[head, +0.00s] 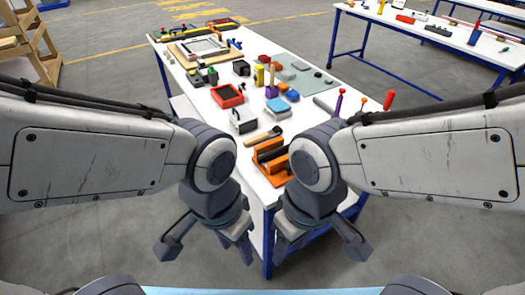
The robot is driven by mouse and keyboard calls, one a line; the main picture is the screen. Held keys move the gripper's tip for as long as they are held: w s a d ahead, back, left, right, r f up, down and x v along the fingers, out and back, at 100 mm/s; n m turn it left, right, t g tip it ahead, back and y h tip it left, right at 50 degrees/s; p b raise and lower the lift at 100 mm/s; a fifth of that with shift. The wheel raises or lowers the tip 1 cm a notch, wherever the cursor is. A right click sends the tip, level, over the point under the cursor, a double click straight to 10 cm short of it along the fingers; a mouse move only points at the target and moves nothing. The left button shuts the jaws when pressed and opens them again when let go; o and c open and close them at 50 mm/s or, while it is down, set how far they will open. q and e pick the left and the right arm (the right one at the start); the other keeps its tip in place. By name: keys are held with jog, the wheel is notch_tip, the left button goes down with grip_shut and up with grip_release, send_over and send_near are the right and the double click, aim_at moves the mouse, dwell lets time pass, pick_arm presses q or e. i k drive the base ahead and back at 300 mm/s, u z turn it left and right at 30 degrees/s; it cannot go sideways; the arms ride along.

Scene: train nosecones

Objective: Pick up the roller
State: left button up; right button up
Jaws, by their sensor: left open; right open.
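I cannot make out the roller for certain among the many small items on the white table (207,128). A short tool with a light wooden handle and a dark end (262,137) lies near the table's front; its type is too small to tell. My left gripper (207,250) hangs open and empty in front of the table's near left side. My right gripper (318,250) hangs open and empty in front of the near right corner. Both are apart from everything on the table, and my arms hide parts of its front.
An orange holder (268,155) stands at the table's near end. A red tray (227,96), a white-grey box (243,120) and a blue block (278,108) sit behind it. Upright purple, orange and red handles stand at right. Another table (440,36) is back right; wooden shelving (38,48) is back left.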

aim_at(277, 130)
jog(key=u, duration=0.4)
jog(key=i, duration=1)
jog(key=z, duration=1.6)
